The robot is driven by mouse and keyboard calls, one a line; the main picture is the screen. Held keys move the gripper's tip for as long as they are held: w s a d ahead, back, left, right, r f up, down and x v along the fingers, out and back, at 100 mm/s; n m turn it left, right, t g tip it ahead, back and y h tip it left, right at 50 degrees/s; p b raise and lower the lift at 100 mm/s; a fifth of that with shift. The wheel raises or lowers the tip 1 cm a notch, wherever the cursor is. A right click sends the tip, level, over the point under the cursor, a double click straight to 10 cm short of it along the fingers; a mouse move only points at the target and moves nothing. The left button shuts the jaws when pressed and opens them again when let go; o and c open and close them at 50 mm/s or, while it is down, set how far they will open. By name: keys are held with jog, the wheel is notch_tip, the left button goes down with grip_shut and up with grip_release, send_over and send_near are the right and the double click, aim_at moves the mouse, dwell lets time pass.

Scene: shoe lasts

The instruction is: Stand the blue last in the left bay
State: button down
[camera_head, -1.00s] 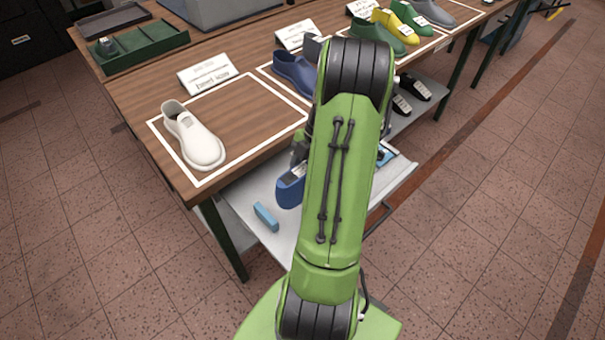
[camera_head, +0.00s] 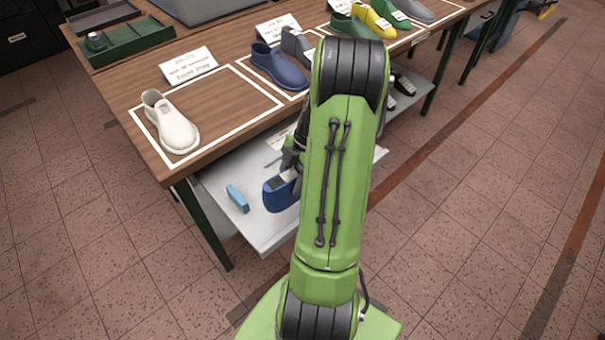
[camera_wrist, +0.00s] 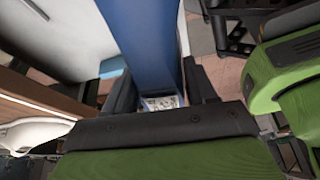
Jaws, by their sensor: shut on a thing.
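A blue last (camera_head: 280,190) is held by my gripper (camera_head: 290,160) over the light grey pull-out shelf, below and in front of the wooden table top. My green arm hides part of the gripper and of the last. In the wrist view the blue last (camera_wrist: 145,35) fills the space between the dark fingers of my gripper (camera_wrist: 160,95). The left bay (camera_head: 232,100) is a white-outlined area on the table with a white last (camera_head: 170,122) at its left end; its right part is bare. Another blue last (camera_head: 278,68) stands in the middle bay.
A light blue block (camera_head: 237,198) lies on the shelf (camera_head: 255,225). Label cards (camera_head: 188,66) stand behind the bays. Green, yellow and grey lasts (camera_head: 372,22) stand farther right. A green tray (camera_head: 130,42) sits at the back left.

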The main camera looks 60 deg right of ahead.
jog(key=w+a+f+m+t+h, duration=0.1)
jog(key=w+a+f+m+h, duration=0.1)
jog(key=w+a+m, duration=0.5)
jog(key=w+a+f+m+t+h, duration=0.2)
jog(key=w+a+f+m, duration=0.2)
jog(key=w+a+m, duration=0.3)
jog(key=w+a, duration=0.4)
jog(key=a, duration=0.6)
jog(key=shift+w+a, duration=0.25)
jog(key=shift+a, duration=0.05)
